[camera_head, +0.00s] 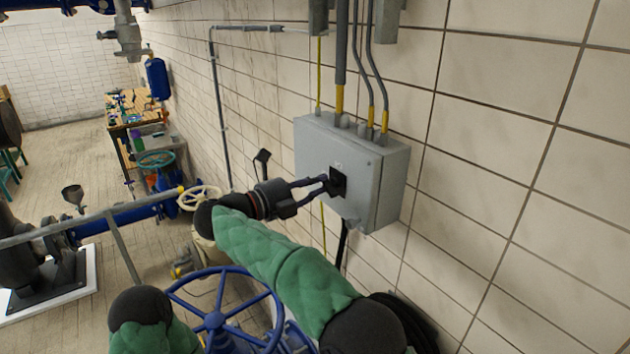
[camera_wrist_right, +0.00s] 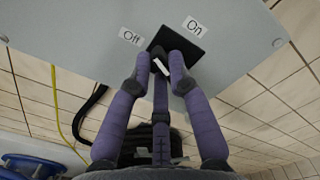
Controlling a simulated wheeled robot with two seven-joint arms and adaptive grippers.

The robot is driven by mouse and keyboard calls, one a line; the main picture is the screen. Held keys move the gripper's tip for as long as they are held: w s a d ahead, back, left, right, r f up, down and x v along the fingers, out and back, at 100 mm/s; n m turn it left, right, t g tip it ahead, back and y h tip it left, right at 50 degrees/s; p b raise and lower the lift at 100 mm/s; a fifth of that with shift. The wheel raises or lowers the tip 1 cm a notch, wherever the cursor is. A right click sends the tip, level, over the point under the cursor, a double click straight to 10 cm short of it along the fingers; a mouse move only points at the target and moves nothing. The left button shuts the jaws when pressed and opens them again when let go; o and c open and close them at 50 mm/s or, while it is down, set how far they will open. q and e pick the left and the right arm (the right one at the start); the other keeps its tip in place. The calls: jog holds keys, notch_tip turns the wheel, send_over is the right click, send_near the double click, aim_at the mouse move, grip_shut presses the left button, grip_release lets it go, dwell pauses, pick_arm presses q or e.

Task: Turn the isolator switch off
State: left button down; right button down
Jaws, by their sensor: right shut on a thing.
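The isolator switch (camera_head: 339,181) is a black square plate with a knob on the front of a grey wall box (camera_head: 362,203). In the right wrist view the switch plate (camera_wrist_right: 191,45) sits between an "Off" label (camera_wrist_right: 131,37) on the left and an "On" label (camera_wrist_right: 194,27) on the right. In the right wrist view the knob (camera_wrist_right: 160,67) shows a white mark between the fingertips. The fingers hide much of it, so I cannot tell its setting. My left gripper is out of view.
Grey conduits (camera_head: 341,60) rise from the box top along the tiled wall. A blue handwheel (camera_head: 215,320) stands below my right arm. A metal handrail (camera_head: 60,231) and blue pipework lie to the left. A cluttered workbench (camera_head: 122,140) is farther back.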

jog(key=shift+f+n+p, duration=0.15)
jog(key=shift+n+p, duration=0.3)
jog(key=shift+n, duration=0.7)
jog(key=shift+f+n+p, duration=0.15)
jog(key=shift+n+p, duration=0.25)
jog(key=shift+n, duration=0.75)
jog(key=c, duration=1.1)
grip_release()
jog(key=shift+f, duration=0.1)
jog(key=shift+c, duration=0.2)
jog(key=shift+a, duration=0.1)
jog(key=v, duration=0.7)
jog(key=shift+s+a, duration=0.1)
